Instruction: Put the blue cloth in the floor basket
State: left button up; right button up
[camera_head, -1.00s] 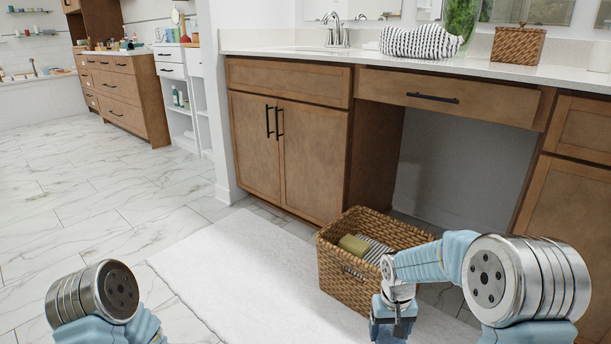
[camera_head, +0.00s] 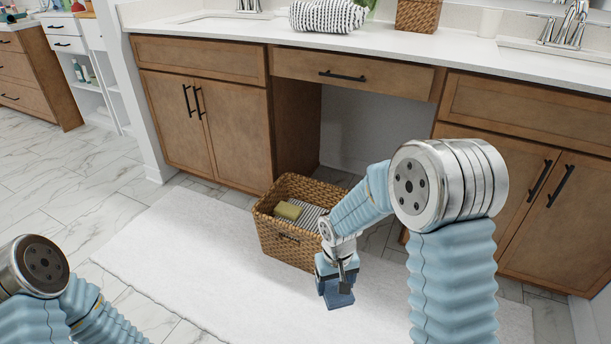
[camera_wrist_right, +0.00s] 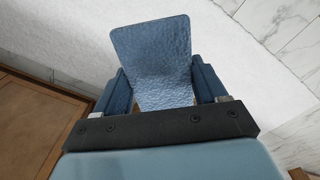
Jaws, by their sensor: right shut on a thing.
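The blue cloth (camera_wrist_right: 152,48) is textured and stands out between the two fingers of my right gripper (camera_wrist_right: 163,88) in the right wrist view. In the head view, my right gripper (camera_head: 335,275) points down, shut on the cloth, whose blue end (camera_head: 338,299) shows below it. The brown woven floor basket (camera_head: 283,243) stands left of and behind my right gripper, by the vanity. My gripper and the cloth are outside the basket, over the white rug. My left arm shows at the lower left, but its gripper is out of view.
The basket holds a yellow-green item (camera_head: 288,211) and a striped cloth (camera_head: 309,218). A white rug (camera_head: 180,250) covers the floor in front of the wooden vanity (camera_head: 203,150). The counter (camera_head: 420,50) carries a striped towel (camera_head: 327,15) and a small woven box (camera_head: 417,15).

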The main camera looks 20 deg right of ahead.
aim_at(306, 226)
jog(key=i+j+z, duration=0.1)
jog(key=i, duration=0.4)
jog(key=i+j+z, duration=0.1)
jog(key=i, duration=0.45)
jog(key=i+j+z, duration=0.1)
jog(key=i+j, duration=0.25)
jog(key=i, duration=0.15)
